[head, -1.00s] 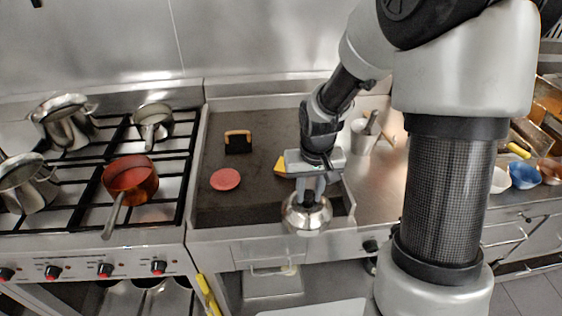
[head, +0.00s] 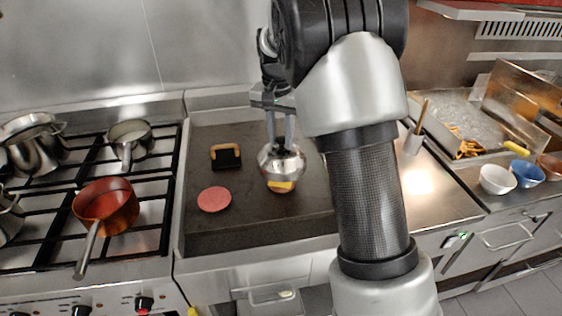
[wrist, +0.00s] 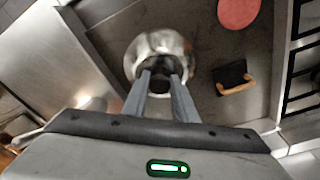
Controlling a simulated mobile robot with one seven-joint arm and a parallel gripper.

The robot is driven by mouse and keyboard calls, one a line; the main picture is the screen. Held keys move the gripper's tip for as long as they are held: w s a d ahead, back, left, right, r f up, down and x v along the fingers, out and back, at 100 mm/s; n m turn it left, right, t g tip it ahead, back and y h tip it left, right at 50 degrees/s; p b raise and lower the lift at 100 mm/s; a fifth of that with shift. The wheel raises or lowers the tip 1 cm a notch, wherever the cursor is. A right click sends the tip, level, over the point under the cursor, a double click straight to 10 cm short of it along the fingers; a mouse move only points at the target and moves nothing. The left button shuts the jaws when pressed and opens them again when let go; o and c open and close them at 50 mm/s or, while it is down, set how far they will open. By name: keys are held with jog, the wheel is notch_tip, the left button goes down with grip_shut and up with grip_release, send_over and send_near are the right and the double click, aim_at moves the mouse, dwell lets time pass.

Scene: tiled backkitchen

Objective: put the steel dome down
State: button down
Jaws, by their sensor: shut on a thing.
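The steel dome (head: 281,164) is a shiny rounded cover with a dark knob on top. My gripper (head: 280,143) is shut on that knob, above the dark griddle plate (head: 240,218). In the head view the dome overlaps a yellow piece (head: 281,186) that shows just below its rim. I cannot tell whether the dome's rim touches the plate or hangs above it. In the wrist view the dome (wrist: 143,52) sits beyond my fingers, which meet at the dark knob.
A red round patty (head: 214,199) and a dark press with a tan handle (head: 226,156) lie left of the dome on the griddle. A stove with pots and an orange pan (head: 106,204) stands further left. Bowls (head: 497,179) and a fryer basket are at right.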

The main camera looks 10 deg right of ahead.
aim_at(280, 149)
jog(key=shift+f, duration=2.75)
jog(key=shift+f, duration=0.1)
jog(key=shift+f+b, duration=0.45)
jog(key=shift+f, duration=0.05)
jog(key=c, duration=1.4)
grip_release()
jog(key=shift+c, duration=0.2)
